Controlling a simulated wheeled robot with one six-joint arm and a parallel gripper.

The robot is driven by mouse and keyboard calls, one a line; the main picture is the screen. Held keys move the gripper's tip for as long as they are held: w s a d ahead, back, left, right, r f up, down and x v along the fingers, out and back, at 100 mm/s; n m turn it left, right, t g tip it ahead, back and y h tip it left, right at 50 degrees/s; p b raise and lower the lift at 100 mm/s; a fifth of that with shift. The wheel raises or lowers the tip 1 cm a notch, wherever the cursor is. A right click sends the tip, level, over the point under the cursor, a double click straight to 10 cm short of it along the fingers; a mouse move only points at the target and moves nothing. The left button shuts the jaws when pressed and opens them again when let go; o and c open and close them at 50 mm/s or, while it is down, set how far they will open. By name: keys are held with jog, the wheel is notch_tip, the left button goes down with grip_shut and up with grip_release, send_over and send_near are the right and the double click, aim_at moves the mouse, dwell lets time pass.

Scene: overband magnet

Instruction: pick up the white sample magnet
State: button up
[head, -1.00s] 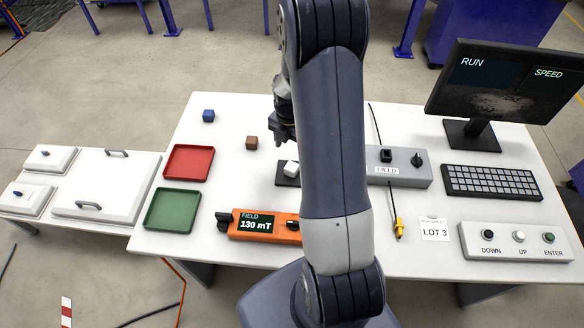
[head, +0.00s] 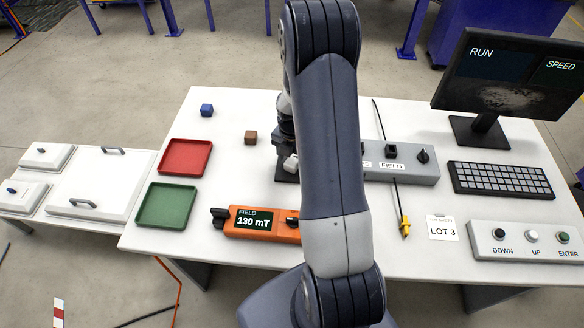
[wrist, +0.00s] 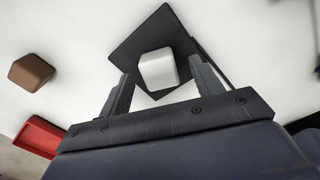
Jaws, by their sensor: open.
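The white sample magnet (wrist: 158,69) is a small white block on a dark square pad (wrist: 147,35) in the wrist view. In the head view the white magnet (head: 291,164) is partly hidden by my arm, on the dark pad (head: 283,176). My gripper (wrist: 160,85) is open, its two fingers on either side of the magnet's near part in the wrist view. The fingers do not visibly grip it, and I cannot tell the height gap. In the head view the fingertips are mostly hidden behind my arm.
A brown block (head: 250,137) and a blue block (head: 207,109) lie to the left. Red (head: 163,164) and green (head: 141,215) trays stand further left. The orange field meter (head: 240,232) is in front of the pad. A grey field box (head: 415,172) stands to the right.

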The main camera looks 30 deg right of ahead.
jog(key=shift+f, duration=0.9)
jog(key=shift+r, duration=0.1)
jog(key=shift+c, duration=0.5)
jog(key=c, duration=1.1)
